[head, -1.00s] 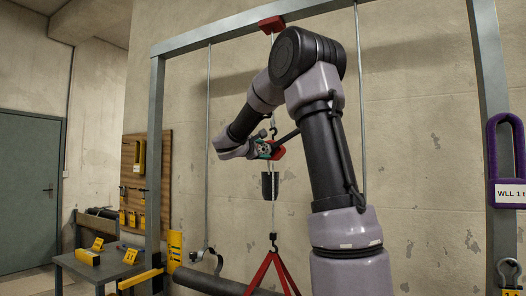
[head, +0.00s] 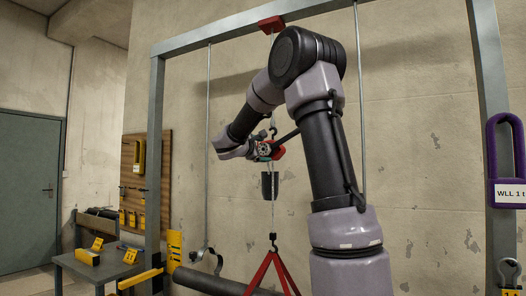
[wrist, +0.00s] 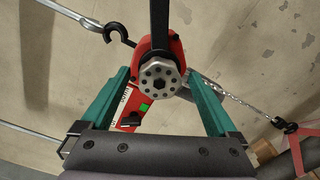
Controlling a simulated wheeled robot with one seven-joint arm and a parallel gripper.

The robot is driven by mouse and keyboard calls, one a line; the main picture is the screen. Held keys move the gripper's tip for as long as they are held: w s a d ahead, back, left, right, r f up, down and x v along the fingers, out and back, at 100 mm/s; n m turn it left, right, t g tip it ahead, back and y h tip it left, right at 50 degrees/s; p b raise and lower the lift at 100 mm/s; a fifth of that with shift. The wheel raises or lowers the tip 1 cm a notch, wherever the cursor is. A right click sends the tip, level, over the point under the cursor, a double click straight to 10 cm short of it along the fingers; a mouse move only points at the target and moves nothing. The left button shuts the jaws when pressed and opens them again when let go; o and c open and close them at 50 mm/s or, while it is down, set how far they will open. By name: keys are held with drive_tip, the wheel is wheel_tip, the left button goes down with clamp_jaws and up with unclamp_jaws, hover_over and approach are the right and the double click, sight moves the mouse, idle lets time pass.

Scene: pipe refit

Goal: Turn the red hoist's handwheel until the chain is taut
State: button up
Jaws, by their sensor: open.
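The red hoist (wrist: 128,108) hangs from a hook on the gantry. Its round grey handwheel (wrist: 160,77), with a ring of dark holes, faces the wrist camera. A black lever (wrist: 160,28) rises from behind the wheel. My gripper (wrist: 158,80) is open, its teal fingers on either side of the wheel; I cannot tell whether they touch it. In the head view my gripper (head: 263,150) is at the hoist, which it and my arm partly hide. The load chain (wrist: 232,97) runs from the hoist to a hook above the red sling (head: 266,272); it looks nearly straight.
A grey steel gantry (head: 157,150) frames the work. A dark pipe (head: 215,281) lies below with a yellow support (head: 174,250) near it. A black chain container (head: 270,186) hangs under the hoist. Thin rods (head: 208,150) hang on both sides. A workbench (head: 85,268) stands left.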

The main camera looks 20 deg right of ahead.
drive_tip(key=v, duration=1)
drive_tip(key=shift+s+a, duration=0.25)
drive_tip(key=shift+a, duration=0.05)
drive_tip(key=shift+s, duration=0.1)
drive_tip(key=s+d+f+m+g+y, duration=0.2)
drive_tip(key=s+f+m+g+y, duration=0.15)
drive_tip(key=s+f, duration=0.4)
drive_tip(key=s+d+f+m+g+y, duration=0.1)
drive_tip(key=s+f+m+g+y, duration=0.25)
drive_tip(key=s, duration=0.65)
drive_tip(key=s+a+f+m+t+y, duration=0.3)
drive_tip(key=s+a+f+m+y, duration=0.3)
drive_tip(key=s+a+m+y, duration=0.3)
drive_tip(key=shift+s+a+f, duration=0.15)
drive_tip(key=shift+s+a, duration=1.2)
drive_tip(key=shift+a, duration=0.2)
